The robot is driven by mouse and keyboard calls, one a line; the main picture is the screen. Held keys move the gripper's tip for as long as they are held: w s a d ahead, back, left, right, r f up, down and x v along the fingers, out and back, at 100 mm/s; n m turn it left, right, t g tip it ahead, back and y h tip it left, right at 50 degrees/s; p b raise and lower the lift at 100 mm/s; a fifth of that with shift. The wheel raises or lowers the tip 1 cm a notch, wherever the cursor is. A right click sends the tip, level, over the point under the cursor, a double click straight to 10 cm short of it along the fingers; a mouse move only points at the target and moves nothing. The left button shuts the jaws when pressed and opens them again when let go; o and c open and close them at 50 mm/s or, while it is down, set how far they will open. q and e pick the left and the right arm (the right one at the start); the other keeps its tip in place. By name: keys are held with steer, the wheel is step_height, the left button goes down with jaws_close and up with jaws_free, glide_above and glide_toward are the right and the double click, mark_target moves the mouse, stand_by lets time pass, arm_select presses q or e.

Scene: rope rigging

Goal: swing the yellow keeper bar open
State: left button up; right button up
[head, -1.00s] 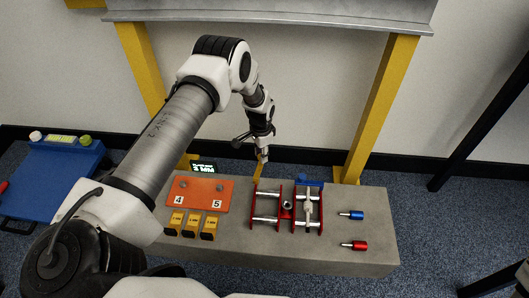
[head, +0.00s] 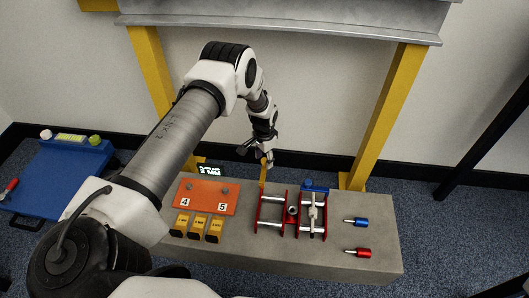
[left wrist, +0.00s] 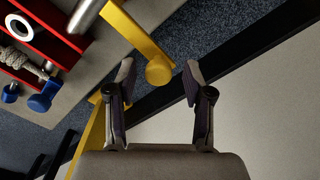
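The yellow keeper bar (head: 263,175) sticks out past the back left corner of the red rigging frame (head: 271,207). In the left wrist view the bar (left wrist: 135,35) runs from the frame (left wrist: 40,42) to a round yellow end knob. My left gripper (head: 266,160) is over the bar's far end behind the bench. Its fingers (left wrist: 158,80) are open, one on each side of the knob, with visible gaps; the wrist view does not settle their depth relative to it. My right gripper is not in view.
A concrete bench (head: 330,258) carries an orange board (head: 206,197), several yellow blocks (head: 197,228), a blue tool (head: 356,221) and a red tool (head: 358,252). Yellow posts (head: 385,110) stand behind it. A blue tray (head: 55,180) is at the left.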

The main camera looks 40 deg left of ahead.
mark_target(264, 159)
arm_select(q)
steer(key=shift+r, duration=0.1)
step_height(264, 159, up, 12)
stand_by(0.5)
